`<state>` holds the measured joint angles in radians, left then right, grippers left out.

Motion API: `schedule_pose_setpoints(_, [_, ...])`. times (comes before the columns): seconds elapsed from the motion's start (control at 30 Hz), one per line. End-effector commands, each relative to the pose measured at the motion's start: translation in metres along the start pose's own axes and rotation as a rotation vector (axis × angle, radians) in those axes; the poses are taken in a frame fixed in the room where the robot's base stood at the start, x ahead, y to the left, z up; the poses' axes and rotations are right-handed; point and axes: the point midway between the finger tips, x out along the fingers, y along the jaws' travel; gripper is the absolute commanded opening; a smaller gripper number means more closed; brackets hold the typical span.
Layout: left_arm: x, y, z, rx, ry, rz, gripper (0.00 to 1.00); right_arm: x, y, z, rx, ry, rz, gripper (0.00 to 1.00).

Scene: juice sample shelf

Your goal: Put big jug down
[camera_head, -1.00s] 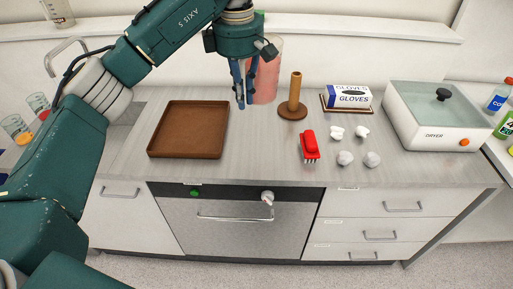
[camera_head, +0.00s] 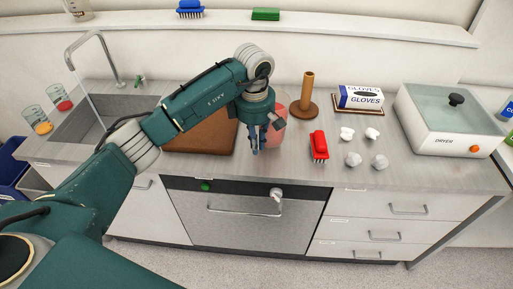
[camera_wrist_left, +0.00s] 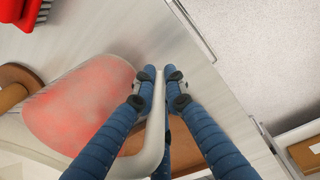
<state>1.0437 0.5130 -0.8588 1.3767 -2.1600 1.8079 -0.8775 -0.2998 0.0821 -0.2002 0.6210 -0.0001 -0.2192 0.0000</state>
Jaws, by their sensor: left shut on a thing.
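The big jug (camera_head: 280,124) is see-through with a pinkish red tint. In the head view it is partly hidden behind my left gripper (camera_head: 264,142), at the counter between the brown tray and the red brush. In the left wrist view the jug (camera_wrist_left: 78,98) lies left of the fingers, and its pale handle (camera_wrist_left: 156,125) runs up between them. My left gripper is shut on the handle. I cannot tell whether the jug's base touches the counter (camera_head: 300,176). My right gripper is not in view.
The brown tray (camera_head: 205,142) is left of the jug, partly behind my arm. A wooden post stand (camera_head: 304,106) is behind right, and a red brush (camera_head: 319,146) is to the right. Crumpled white pieces, a glove box (camera_head: 360,98) and a dryer (camera_head: 448,130) stand farther right.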

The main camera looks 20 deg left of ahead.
Motion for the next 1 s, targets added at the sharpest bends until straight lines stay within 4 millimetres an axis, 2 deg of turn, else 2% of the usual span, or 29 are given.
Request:
schedule_pose_setpoints(0.2, [0.026,-0.001,0.0,-0.001,-0.002,0.002,0.0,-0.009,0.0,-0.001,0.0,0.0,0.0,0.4])
schedule_pose_setpoints(0.43, [0.027,-0.001,0.0,0.0,-0.002,0.003,0.0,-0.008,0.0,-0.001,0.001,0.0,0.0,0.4])
schedule_pose_setpoints(0.47, [0.029,-0.002,0.0,0.0,0.0,-0.001,0.15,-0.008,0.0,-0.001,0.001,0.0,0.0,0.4])
schedule_pose_setpoints(0.53, [0.029,-0.002,0.0,0.0,0.0,-0.001,0.29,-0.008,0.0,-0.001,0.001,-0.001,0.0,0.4])
schedule_pose_setpoints(0.87, [0.027,-0.002,0.0,0.0,0.0,0.0,0.3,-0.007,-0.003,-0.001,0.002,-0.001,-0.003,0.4])
schedule_pose_setpoints(1.0, [0.014,-0.001,-0.001,0.001,0.001,0.003,0.3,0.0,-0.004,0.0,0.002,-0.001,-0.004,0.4])
